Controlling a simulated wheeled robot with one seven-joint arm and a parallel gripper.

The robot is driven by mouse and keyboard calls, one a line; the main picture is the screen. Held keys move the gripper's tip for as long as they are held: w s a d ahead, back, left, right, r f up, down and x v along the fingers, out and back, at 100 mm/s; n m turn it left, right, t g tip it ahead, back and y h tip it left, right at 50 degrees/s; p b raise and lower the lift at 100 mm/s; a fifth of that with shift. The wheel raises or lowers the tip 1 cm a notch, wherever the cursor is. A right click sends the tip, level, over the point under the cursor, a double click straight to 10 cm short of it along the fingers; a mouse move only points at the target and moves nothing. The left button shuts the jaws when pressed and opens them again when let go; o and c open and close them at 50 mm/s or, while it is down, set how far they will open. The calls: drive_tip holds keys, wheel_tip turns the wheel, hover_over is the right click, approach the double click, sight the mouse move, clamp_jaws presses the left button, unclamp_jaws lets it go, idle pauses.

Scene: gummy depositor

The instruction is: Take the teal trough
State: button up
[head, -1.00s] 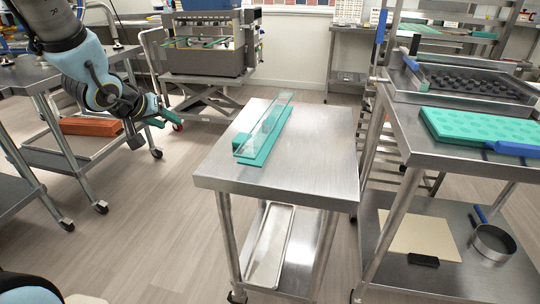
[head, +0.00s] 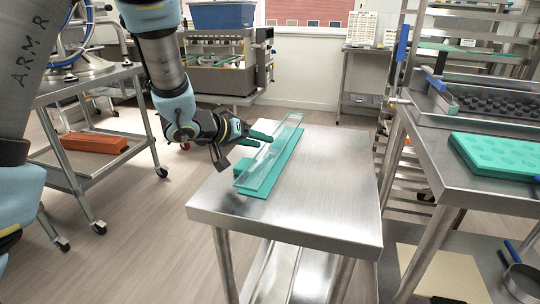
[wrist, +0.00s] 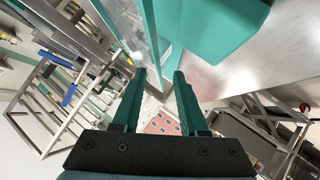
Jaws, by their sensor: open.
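The teal trough (head: 272,165) lies lengthwise on the steel table, with clear upright walls along its top. A teal block (head: 242,170) sticks out from its left side; it shows large at the top of the wrist view (wrist: 222,28). My gripper (head: 256,138) is at the trough's left side, beyond the block in the head view. Its two teal fingers are apart and empty in the wrist view (wrist: 160,75). I cannot tell whether a finger touches the trough.
The steel table (head: 335,190) is clear to the right of the trough. A steel bench at the right holds a teal mould (head: 500,158) and a dark tray (head: 490,105). An orange block (head: 94,144) lies on a lower shelf at the left.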

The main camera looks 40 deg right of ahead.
drive_tip(key=shift+r+x, duration=0.2)
drive_tip(key=shift+x, duration=1.75)
drive_tip(key=shift+d, duration=0.1)
clamp_jaws()
drive_tip(key=shift+f, duration=0.1)
